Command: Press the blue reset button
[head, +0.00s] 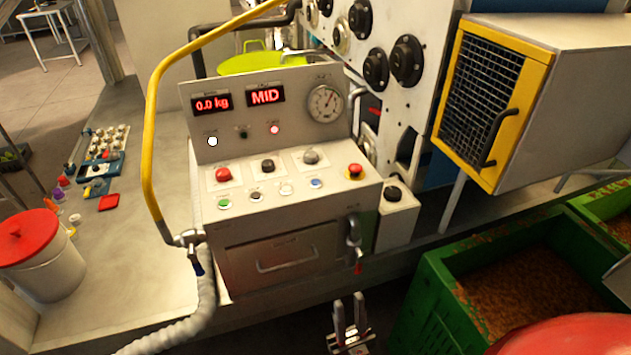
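The blue button (316,183) is a small round cap at the right end of the lower button row on the grey control panel (330,197). My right gripper (349,302) is at the bottom centre, in front of and below the panel, well apart from the blue button. Its two fingers point up with a gap between them, and nothing shows in the gap. My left gripper is not in view.
A red mushroom button (355,170) sits right of the blue one. A yellow pipe (149,130) and pale hose (205,300) flank the panel's left side. Green crates (440,285) stand at lower right.

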